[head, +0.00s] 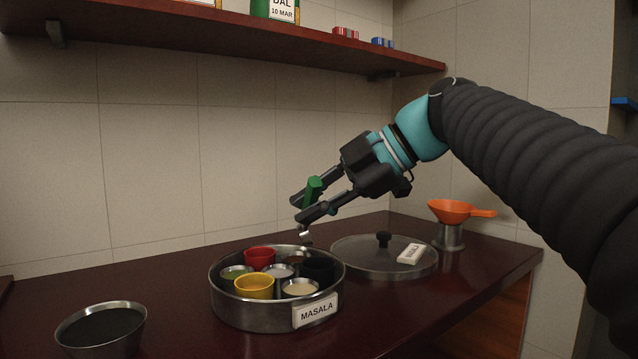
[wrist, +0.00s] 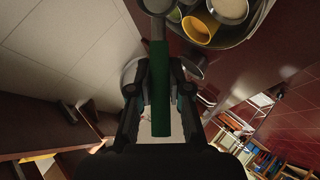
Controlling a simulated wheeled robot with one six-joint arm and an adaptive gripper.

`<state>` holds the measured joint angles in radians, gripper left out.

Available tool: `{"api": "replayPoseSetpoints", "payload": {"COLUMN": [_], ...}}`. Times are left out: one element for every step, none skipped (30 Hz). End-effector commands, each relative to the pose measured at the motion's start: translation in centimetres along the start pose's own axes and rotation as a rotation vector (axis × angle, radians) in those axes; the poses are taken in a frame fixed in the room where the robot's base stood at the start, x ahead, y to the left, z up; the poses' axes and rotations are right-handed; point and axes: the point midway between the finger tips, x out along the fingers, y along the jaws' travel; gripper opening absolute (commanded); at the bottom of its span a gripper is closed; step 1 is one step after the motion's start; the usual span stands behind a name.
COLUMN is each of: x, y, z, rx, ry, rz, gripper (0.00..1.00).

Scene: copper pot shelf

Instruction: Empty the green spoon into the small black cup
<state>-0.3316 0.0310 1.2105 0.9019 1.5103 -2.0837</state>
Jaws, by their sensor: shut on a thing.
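My gripper (head: 299,208) is shut on the green handle of the green spoon (head: 313,189). The spoon hangs with its small metal bowl end low, just above the back rim of the round masala tin (head: 254,318). In the wrist view the spoon (wrist: 160,90) runs up between the fingers, its bowl cut by the top edge. What the spoon bowl holds cannot be seen. The small black cup (head: 318,266) sits inside the tin at its right side, below and slightly right of the spoon bowl.
The tin also holds a red cup (head: 260,258), a yellow cup (head: 254,287) and several others. A lid (head: 352,259) lies behind it. An orange funnel (head: 455,211) stands at the back right. A steel bowl (head: 101,344) is at front left. A shelf (head: 200,38) runs overhead.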

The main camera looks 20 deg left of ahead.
Motion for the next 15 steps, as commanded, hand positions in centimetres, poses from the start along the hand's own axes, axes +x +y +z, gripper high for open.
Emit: {"api": "replayPoseSetpoints", "payload": {"x": [0.1,0.4,0.6,0.8,1.0,1.2,1.4,1.6,1.8,2.0,2.1,2.4,2.6,2.7,3.3], "y": [0.4,0.4,0.4,0.4,0.4,0.4,0.5,0.5,0.5,0.5,0.5,0.5,0.5,0.5,0.2], "z": [-0.6,-0.7,-0.8,-0.9,-1.0,-1.1,-1.2,-1.3,-1.4,-1.5,-1.5,-1.6,-1.7,-1.8,-1.6], "rx": [-0.015,-0.023,-0.033,-0.041,-0.048,-0.058,-0.065,-0.072,-0.082,-0.09,-0.096,-0.104,-0.111,-0.118,-0.13], "ry": [-0.027,-0.046,-0.071,-0.088,-0.106,-0.131,-0.149,-0.166,-0.191,-0.209,-0.225,-0.248,-0.264,-0.281,-0.304], "rz": [-0.031,-0.048,-0.07,-0.089,-0.107,-0.129,-0.146,-0.164,-0.187,-0.203,-0.22,-0.242,-0.257,-0.273,-0.296], "gripper": [0.0,0.0,0.0,0.0,0.0,0.0,0.0,0.0,0.0,0.0,0.0,0.0,0.0,0.0,0.0]}}
